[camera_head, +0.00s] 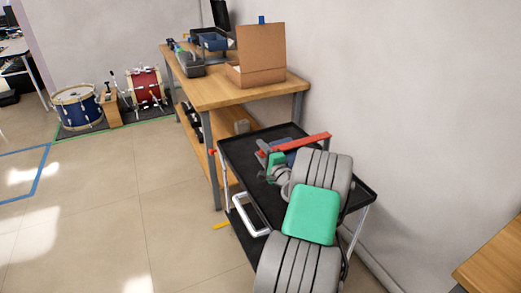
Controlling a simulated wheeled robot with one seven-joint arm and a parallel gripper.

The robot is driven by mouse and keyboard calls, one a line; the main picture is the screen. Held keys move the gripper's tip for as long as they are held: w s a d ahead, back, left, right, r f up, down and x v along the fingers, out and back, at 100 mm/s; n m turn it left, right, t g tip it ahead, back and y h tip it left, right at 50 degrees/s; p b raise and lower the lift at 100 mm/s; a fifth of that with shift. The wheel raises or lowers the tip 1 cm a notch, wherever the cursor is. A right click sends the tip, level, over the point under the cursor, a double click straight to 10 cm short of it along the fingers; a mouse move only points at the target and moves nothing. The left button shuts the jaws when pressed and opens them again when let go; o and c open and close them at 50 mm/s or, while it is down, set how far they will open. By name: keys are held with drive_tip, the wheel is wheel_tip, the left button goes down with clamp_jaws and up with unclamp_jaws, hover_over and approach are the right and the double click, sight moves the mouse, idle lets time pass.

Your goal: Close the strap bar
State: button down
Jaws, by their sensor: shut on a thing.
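The red strap bar (305,142) lies slanted above the black top tray of a cart (238,153), its right end higher in the picture and near the tray's back edge. A small blue part shows under it, mostly hidden by my arm. My gripper (264,151) is at the left end of the bar, shut on it. The fingertips are small, and my wrist partly covers them. I cannot tell how far the bar stands from the part below it.
The cart has a white handle (250,215) at its front left. A wooden workbench (215,92) with an open cardboard box (260,55) stands behind it. The wall is close on the right, with a wooden table corner (495,262). The floor at left is clear; drums stand far off.

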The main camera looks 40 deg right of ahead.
drive_tip(key=shift+a+f, duration=0.2)
drive_tip(key=c, duration=1.1)
unclamp_jaws()
drive_tip(key=shift+s, duration=0.15)
drive_tip(key=v, duration=0.7)
drive_tip(key=shift+s, duration=0.25)
drive_tip(key=shift+r, duration=0.1)
